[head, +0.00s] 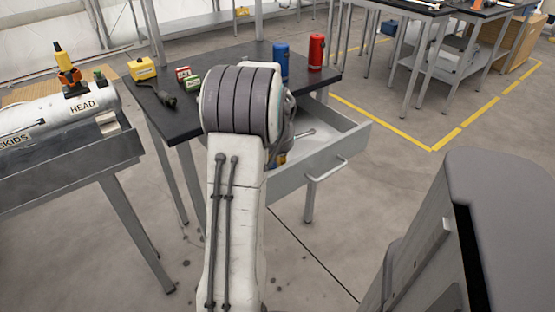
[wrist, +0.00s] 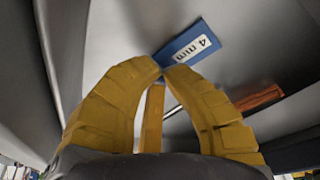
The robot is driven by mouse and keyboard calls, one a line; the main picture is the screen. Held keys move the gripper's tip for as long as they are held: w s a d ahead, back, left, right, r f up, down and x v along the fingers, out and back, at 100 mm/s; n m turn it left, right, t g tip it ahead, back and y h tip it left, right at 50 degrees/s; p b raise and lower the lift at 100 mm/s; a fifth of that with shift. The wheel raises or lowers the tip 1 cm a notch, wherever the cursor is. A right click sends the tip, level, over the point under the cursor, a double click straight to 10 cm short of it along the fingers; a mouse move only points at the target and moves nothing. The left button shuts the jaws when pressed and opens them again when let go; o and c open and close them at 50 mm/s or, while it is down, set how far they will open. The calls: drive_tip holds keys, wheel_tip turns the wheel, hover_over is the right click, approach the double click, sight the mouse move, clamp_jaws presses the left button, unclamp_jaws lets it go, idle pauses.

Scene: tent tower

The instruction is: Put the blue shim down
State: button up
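The blue shim (wrist: 188,44) has a white label reading "4 mm". In the wrist view its lower left end sits between the tips of my yellow gripper (wrist: 166,69), which are closed together on it. The shim is over the grey inside of the open drawer (head: 352,142); I cannot tell whether it touches the drawer floor. In the head view my arm hides most of the gripper and the shim.
A copper-brown strip (wrist: 258,98) lies to the right in the wrist view. The black-topped table (head: 222,58) above the drawer carries a blue canister (head: 281,62), a red canister (head: 316,53) and a yellow box (head: 142,68). A long white cylinder (head: 60,112) lies on the left bench.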

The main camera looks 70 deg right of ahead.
drive_tip(key=o, duration=0.5)
drive_tip(key=shift+r, duration=0.15)
drive_tip(key=p+v, duration=0.3)
drive_tip(key=v, duration=0.8)
drive_tip(key=shift+a+r, duration=0.1)
drive_tip(key=shift+r, duration=0.25)
